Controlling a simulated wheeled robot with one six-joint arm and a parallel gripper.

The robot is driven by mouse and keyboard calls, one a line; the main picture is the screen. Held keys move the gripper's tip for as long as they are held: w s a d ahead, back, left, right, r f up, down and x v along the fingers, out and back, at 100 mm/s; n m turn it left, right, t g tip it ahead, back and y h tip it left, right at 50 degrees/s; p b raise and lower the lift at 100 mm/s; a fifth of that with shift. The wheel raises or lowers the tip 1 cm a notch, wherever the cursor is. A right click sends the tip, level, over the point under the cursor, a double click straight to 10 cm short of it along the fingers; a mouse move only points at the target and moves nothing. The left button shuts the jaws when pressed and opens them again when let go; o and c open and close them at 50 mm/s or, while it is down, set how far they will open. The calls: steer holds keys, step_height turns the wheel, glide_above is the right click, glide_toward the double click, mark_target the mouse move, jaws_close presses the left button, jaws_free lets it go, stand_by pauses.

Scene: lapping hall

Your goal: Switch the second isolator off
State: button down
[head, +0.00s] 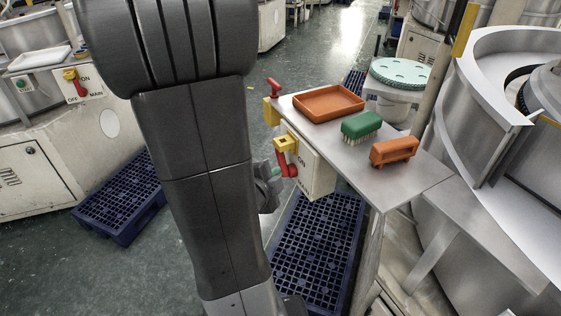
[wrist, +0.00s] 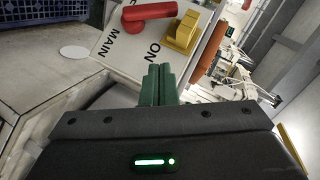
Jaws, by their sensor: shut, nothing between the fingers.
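A white isolator box (head: 316,172) is on the near side of the bench, with a yellow block (head: 286,144) and a red handle (head: 287,164) pointing down from it, beside the words ON and MAIN. The wrist view shows a box face (wrist: 118,47) with a red handle (wrist: 150,12), a yellow block (wrist: 182,34) and the same words. My gripper (wrist: 160,72) is shut and empty, its green fingertips just below the yellow block in the picture; contact cannot be told. In the head view my gripper (head: 274,172) is partly hidden by my arm, left of the red handle.
Another red handle (head: 273,88) with yellow parts is at the bench's far corner; one more isolator (head: 77,84) is on the left machine. Blue pallets (head: 318,240) lie below.

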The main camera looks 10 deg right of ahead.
mark_target(282, 160)
steer(key=x, duration=0.3)
steer(key=a+x, duration=0.1)
steer(key=x, duration=0.7)
steer(key=shift+w+a+f, duration=0.2)
steer(key=shift+w+f, duration=0.05)
steer(key=shift+f, duration=0.1)
steer(key=shift+w+a+f+p, duration=0.2)
steer(key=shift+w+f+p, duration=0.25)
steer(key=shift+w, duration=0.3)
steer(key=shift+d, duration=0.2)
